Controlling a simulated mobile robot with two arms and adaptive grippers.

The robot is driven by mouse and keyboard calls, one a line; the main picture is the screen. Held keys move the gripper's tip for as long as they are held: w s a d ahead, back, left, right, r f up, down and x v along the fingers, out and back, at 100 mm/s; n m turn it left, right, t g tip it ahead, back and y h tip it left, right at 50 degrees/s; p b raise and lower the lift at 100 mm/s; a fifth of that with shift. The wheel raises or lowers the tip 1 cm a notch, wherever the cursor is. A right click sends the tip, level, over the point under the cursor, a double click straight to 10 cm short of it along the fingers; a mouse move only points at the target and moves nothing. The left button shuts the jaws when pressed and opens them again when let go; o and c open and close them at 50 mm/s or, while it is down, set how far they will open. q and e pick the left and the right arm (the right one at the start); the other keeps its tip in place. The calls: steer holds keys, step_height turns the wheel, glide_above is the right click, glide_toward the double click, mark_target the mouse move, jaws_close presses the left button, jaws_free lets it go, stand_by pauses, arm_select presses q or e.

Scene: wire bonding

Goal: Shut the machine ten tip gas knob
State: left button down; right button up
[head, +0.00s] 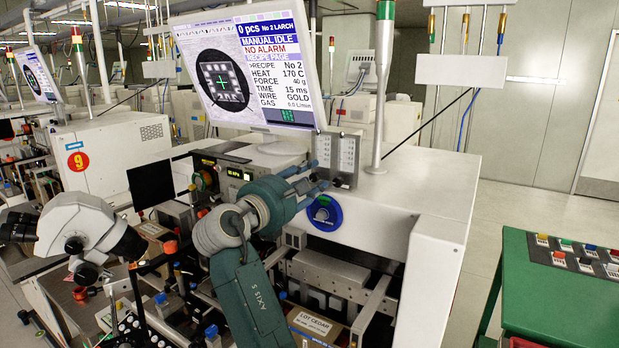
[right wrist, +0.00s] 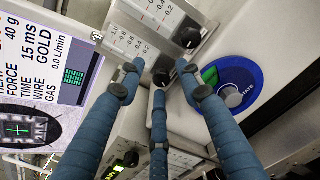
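The flowmeter panel (head: 335,152) with two scale tubes stands on the white machine, right of the screen. It fills the top of the right wrist view (right wrist: 150,25), with black knobs along its lower edge. One black knob (right wrist: 162,72) shows between the fingertips of my right gripper (right wrist: 159,70). The three blue fingers are spread around it with visible gaps, and the gripper looks open. In the head view my right gripper (head: 312,182) is just below and left of the panel. Knob labels are not readable. My left gripper is not in view.
The screen (head: 250,70) reads NO ALARM and GAS 0.0 L/min. A blue round dial (head: 324,213) is just below the gripper. A light pole (head: 379,110) rises right of the panel. A microscope (head: 85,230) stands at left; a green table (head: 555,295) at right.

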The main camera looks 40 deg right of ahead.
steer(key=shift+c, duration=0.5)
steer(key=shift+w, duration=0.1)
jaws_close()
steer(key=shift+m, duration=1.5)
steer(key=shift+c, duration=0.5)
jaws_free()
steer(key=shift+o, duration=1)
steer(key=shift+s, duration=0.25)
steer(key=shift+s+a+f, duration=0.1)
steer(key=shift+a, duration=0.35)
steer(key=v, duration=0.7)
